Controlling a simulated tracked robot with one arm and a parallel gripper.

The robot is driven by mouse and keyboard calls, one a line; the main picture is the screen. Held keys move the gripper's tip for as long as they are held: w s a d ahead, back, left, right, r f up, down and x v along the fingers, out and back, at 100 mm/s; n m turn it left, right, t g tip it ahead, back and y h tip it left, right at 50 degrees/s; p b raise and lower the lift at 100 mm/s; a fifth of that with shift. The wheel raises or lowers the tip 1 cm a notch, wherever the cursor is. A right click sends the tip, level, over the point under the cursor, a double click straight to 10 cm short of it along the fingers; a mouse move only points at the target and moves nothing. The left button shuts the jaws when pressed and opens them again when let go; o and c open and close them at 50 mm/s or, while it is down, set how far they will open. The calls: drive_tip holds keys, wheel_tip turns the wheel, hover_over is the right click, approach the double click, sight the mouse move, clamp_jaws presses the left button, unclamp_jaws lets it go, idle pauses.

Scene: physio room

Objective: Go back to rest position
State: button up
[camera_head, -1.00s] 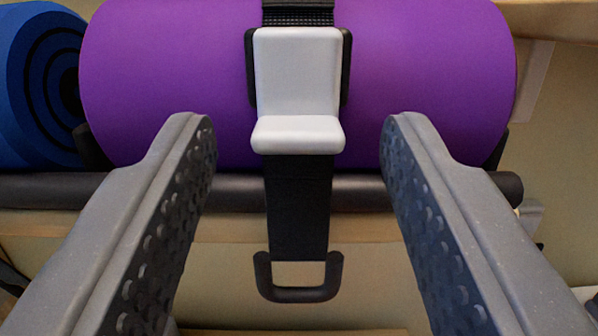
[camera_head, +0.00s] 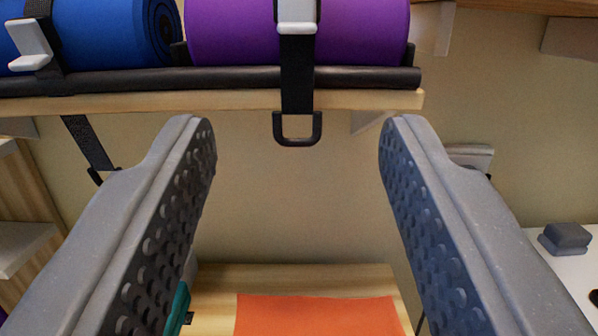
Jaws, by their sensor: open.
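My gripper (camera_head: 298,135) is open, with a finger at each side of the picture and nothing between the pads. Ahead and above it, a purple rolled mat (camera_head: 360,35) lies on a wooden shelf (camera_head: 200,100) behind a black rail (camera_head: 365,78). A black strap (camera_head: 297,75) with a light grey buckle (camera_head: 297,18) hangs over the front of the purple roll. The strap ends in a black loop (camera_head: 298,130) below the shelf, apart from the fingers. The tops of the roll and buckle are cut off.
A blue rolled mat (camera_head: 110,35) with its own strap and white buckle (camera_head: 30,45) lies at the left of the shelf. Below are a wooden surface (camera_head: 215,285) with an orange sheet (camera_head: 315,315) and a white surface at right with dark grey blocks (camera_head: 566,237). Bare wall fills the middle.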

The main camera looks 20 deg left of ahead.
drive_tip(key=shift+s+d+f, duration=0.1)
drive_tip(key=shift+s+d, duration=0.05)
drive_tip(key=shift+s, duration=0.25)
drive_tip(key=w+a+r+h+b, duration=0.1)
drive_tip(key=w+r+h+b, duration=0.1)
drive_tip(key=w+r+h, duration=0.5)
drive_tip(key=w+a+r+h+b, duration=0.15)
drive_tip(key=w+r, duration=0.25)
drive_tip(key=r, duration=0.6)
drive_tip(key=s+a+r+m+h+b, duration=0.25)
drive_tip(key=a+r, duration=0.35)
drive_tip(key=r, duration=0.6)
drive_tip(key=s+a+r+g+y+b, duration=0.1)
drive_tip(key=s+a+r+y+b, duration=0.1)
drive_tip(key=s+a, duration=0.6)
drive_tip(key=s+a+r+m+g+y+b, duration=0.1)
drive_tip(key=s+a+r, duration=0.3)
drive_tip(key=s+a, duration=0.4)
drive_tip(key=shift+s+a+r+g+y+b, duration=0.25)
drive_tip(key=shift+s+g+y+b, duration=0.25)
drive_tip(key=shift+s+g, duration=0.25)
